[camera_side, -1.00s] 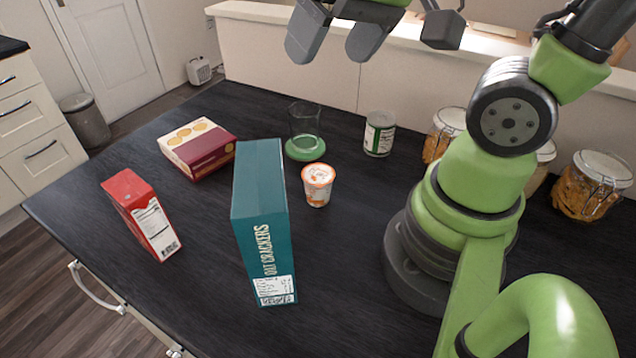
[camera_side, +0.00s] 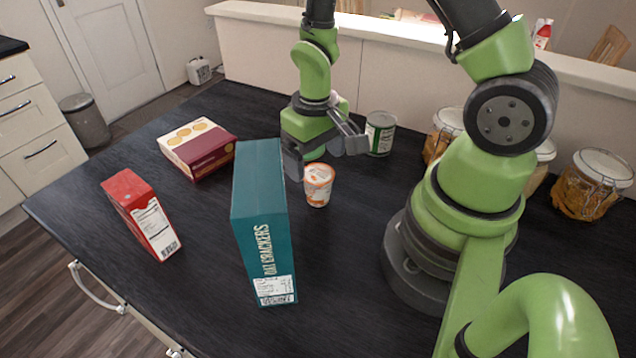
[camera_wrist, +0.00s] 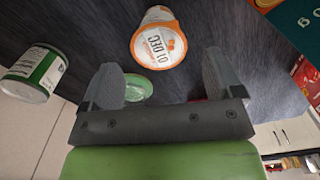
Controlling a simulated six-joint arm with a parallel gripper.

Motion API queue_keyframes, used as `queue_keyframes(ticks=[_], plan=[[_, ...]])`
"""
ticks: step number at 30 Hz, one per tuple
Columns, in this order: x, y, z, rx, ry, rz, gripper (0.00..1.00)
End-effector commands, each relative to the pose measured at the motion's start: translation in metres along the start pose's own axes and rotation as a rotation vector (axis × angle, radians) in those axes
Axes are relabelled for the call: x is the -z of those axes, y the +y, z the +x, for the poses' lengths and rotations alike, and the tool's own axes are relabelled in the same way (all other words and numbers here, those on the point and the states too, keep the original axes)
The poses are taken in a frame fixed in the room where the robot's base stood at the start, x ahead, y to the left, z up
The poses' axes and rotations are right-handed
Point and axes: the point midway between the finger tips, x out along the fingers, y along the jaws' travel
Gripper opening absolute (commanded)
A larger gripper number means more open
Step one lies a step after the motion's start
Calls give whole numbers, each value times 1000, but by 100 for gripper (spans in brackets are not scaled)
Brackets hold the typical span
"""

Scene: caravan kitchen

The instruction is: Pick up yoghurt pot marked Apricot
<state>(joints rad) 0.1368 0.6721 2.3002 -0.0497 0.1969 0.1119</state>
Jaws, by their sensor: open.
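The yoghurt pot (camera_side: 318,186), white and orange with a pale lid, stands upright on the dark worktop to the right of the teal box. Its flavour name is too small to read. In the wrist view the pot (camera_wrist: 158,40) lies just beyond the fingertips, its lid printed "01 DEC". My gripper (camera_side: 322,152) is low, behind and just above the pot in the side view, with its fingers apart and nothing between them. In the wrist view the gripper (camera_wrist: 162,78) has the pot roughly centred ahead of its two fingers.
The tall teal Oat Crackers box (camera_side: 262,225) stands close left of the pot. A green-and-white tin (camera_side: 380,134) stands behind right. A green disc (camera_wrist: 138,88) is partly hidden by my gripper. A maroon box (camera_side: 205,152) and red carton (camera_side: 142,215) are left.

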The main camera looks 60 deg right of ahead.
Motion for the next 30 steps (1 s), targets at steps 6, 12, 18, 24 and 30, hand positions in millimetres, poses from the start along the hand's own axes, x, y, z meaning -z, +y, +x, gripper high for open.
queue_keyframes(ticks=[6, 12, 18, 24, 30], plan=[[-1, 0, 15, 0, -3, 0, 86], [-3, 0, 43, -1, -4, 0, 86], [-2, 0, 59, 0, 0, 1, 86], [-1, 0, 59, 0, 2, 1, 86], [-1, 0, 59, 0, 1, 0, 49]])
